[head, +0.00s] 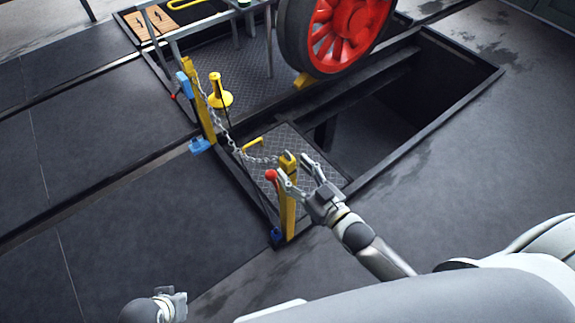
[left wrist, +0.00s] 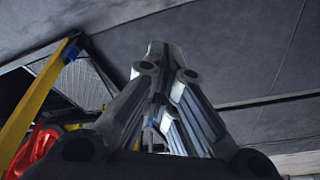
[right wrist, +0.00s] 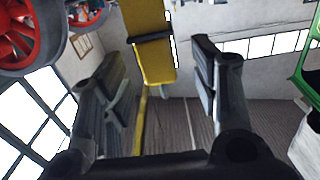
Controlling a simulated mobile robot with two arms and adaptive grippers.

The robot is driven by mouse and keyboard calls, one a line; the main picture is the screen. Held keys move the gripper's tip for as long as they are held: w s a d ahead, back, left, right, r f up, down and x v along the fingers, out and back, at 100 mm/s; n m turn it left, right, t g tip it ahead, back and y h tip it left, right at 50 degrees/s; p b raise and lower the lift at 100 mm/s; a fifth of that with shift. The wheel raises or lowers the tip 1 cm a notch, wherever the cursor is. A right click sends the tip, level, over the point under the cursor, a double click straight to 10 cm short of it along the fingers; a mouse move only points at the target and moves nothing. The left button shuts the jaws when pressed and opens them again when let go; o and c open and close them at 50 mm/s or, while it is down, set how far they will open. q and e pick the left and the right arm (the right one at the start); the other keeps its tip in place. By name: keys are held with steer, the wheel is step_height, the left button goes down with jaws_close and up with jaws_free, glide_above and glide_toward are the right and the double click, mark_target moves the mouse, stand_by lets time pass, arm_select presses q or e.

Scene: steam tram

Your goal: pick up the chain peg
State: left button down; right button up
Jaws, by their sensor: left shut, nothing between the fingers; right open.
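The chain peg (head: 270,174) shows in the head view as a red knob at the left side of the near yellow post (head: 288,215). The chain (head: 255,159) hangs from the far yellow post (head: 206,118) to the top of the near one. My right gripper (head: 293,165) is open at the near post's top, close to the red knob; I cannot tell whether it touches. In the right wrist view the yellow post (right wrist: 153,55) stands beyond the open fingers, and I cannot make out the peg. My left gripper (head: 178,302) is low at the left, shut and empty, away from the posts.
An open pit (head: 380,115) lies behind the near post, with a chequer-plate platform (head: 285,145) beside it. A large red wheel (head: 345,30) stands at the back. A yellow stand (head: 219,97) is near the far post. The floor at left is clear.

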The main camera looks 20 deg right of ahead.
mark_target(287, 159)
steer(key=shift+f+b+x, duration=0.2)
steer(key=shift+b+x, duration=0.15)
steer(key=shift+x, duration=1.6)
arm_select(q)
step_height(287, 159, up, 3)
arm_select(e)
steer(key=c, duration=0.9)
steer(key=shift+c, duration=1)
steer(key=shift+r, duration=0.25)
